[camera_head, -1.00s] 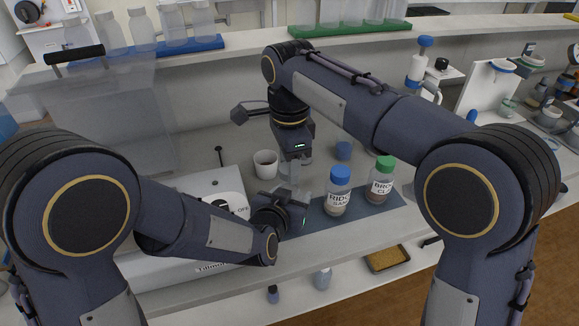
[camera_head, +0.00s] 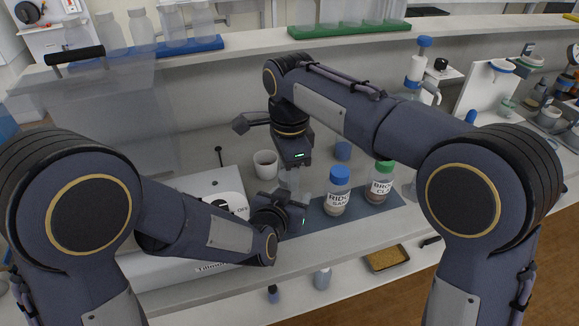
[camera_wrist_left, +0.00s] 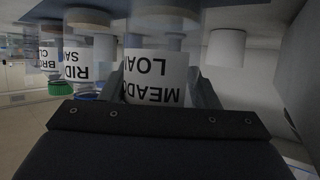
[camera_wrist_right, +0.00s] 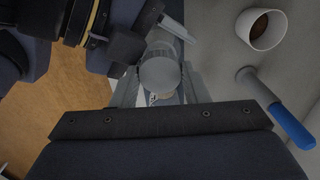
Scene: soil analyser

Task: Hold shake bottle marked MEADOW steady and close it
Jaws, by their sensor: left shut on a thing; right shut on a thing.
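The MEADOW bottle (camera_wrist_left: 155,78), with a white label reading MEADOW LOAM, shows upside down in the left wrist view. My left gripper (camera_wrist_left: 160,85) has its fingers on both sides of it and is shut on it. In the head view my left gripper (camera_head: 290,212) is low beside the grey machine, and my grippers hide most of the bottle. My right gripper (camera_head: 290,172) points down just above. In the right wrist view its fingers are shut on a pale grey round cap (camera_wrist_right: 160,73) at the bottle's top. How far the cap is seated cannot be told.
The blue-capped RIDGE bottle (camera_head: 337,192) and green-capped BROOK bottle (camera_head: 380,184) stand close on the right, on a dark mat (camera_head: 318,222). A white cup (camera_head: 265,163) stands behind left. The grey machine (camera_head: 190,190) is at left.

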